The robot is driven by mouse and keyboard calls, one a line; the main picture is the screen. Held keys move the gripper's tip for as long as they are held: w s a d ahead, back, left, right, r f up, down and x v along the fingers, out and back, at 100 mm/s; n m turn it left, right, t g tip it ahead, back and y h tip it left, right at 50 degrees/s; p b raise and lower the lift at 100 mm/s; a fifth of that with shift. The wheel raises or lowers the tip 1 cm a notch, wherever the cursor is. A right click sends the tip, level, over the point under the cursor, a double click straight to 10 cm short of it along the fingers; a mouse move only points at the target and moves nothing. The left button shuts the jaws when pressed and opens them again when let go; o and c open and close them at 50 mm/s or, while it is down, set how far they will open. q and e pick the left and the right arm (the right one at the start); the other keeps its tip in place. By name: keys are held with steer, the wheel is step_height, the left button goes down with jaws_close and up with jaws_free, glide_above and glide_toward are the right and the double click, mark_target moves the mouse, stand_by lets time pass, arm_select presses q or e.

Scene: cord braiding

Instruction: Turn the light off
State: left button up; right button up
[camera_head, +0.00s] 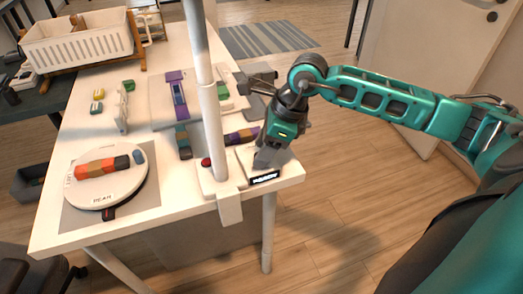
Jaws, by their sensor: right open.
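A white pole (206,85) rises from a white base at the front right corner of the white table (100,232). A small red button (206,162) sits on the base, left of the pole. A small black display (265,177) with pale lettering is at the base's right front. My right gripper (264,160) points down just behind the display, to the right of the pole and red button. It is open; its fingertips are partly hard to make out, and I cannot tell whether it touches the surface. The pole's top is out of view. My left gripper is not in view.
A round white turntable (133,188) with a multicoloured braided piece (102,166) is at the front left. A white basket (78,48) stands at the back left. Coloured cord pieces (178,95) lie mid-table. The wooden floor (340,195) right of the table is clear.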

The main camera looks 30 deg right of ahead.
steer(key=shift+w+a+f, duration=0.15)
steer(key=shift+a+f, duration=0.05)
steer(key=shift+f, duration=0.4)
jaws_close()
